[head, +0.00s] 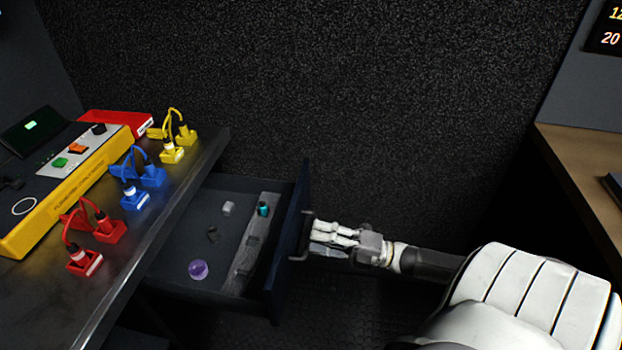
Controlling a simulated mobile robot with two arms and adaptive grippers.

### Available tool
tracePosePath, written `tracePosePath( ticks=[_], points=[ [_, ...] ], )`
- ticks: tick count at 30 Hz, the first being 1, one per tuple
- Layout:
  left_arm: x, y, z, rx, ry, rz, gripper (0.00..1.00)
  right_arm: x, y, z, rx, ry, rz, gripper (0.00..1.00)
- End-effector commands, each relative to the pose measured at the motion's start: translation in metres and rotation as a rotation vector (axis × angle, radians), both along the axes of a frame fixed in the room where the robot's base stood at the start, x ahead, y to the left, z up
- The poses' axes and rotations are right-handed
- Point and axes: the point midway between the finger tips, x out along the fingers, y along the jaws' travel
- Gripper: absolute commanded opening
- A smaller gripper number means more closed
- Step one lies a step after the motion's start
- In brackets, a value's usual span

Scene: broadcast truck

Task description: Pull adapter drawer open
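The adapter drawer (185,260) is pulled out from under the dark bench on the left, and its inside shows. Its dark front panel (287,252) faces right and carries a handle (299,258). My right gripper (318,239) reaches in from the right, with its pale fingers at the handle. The fingertips partly cover the handle, and I cannot tell whether they are closed on it. My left gripper is not in view.
Inside the drawer lie a purple round item (198,270), a teal item (263,209) and small grey pieces. Red plugs (109,230), blue plugs (152,175) and yellow plugs (186,135) stand on the bench (88,308). A wooden desk (580,160) is at right.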

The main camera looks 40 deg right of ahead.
Motion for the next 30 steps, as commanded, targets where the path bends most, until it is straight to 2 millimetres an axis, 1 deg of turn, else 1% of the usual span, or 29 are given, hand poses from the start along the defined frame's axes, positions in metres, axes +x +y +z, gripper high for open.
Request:
tracePosePath(
  ticks=[1, 6, 9, 12, 15, 18, 30],
  points=[
    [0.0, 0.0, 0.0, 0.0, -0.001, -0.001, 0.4, -0.01, -0.008, -0.004, -0.002, 0.006, -0.003, 0.32],
    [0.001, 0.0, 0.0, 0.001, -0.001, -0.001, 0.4, -0.038, -0.03, -0.011, -0.002, 0.005, -0.003, 0.32],
    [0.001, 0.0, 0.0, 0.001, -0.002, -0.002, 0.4, -0.052, -0.041, -0.014, -0.002, 0.003, -0.001, 0.32],
    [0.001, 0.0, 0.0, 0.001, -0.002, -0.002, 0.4, -0.062, -0.049, -0.017, -0.002, 0.002, -0.001, 0.32],
    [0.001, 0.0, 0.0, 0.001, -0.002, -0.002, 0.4, -0.069, -0.054, -0.018, -0.002, 0.002, 0.0, 0.32],
    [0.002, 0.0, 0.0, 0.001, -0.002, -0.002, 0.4, -0.072, -0.056, -0.018, -0.001, 0.001, 0.001, 0.32],
    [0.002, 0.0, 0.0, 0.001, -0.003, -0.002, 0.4, -0.071, -0.056, -0.018, -0.001, 0.001, 0.001, 0.32]
  ],
)
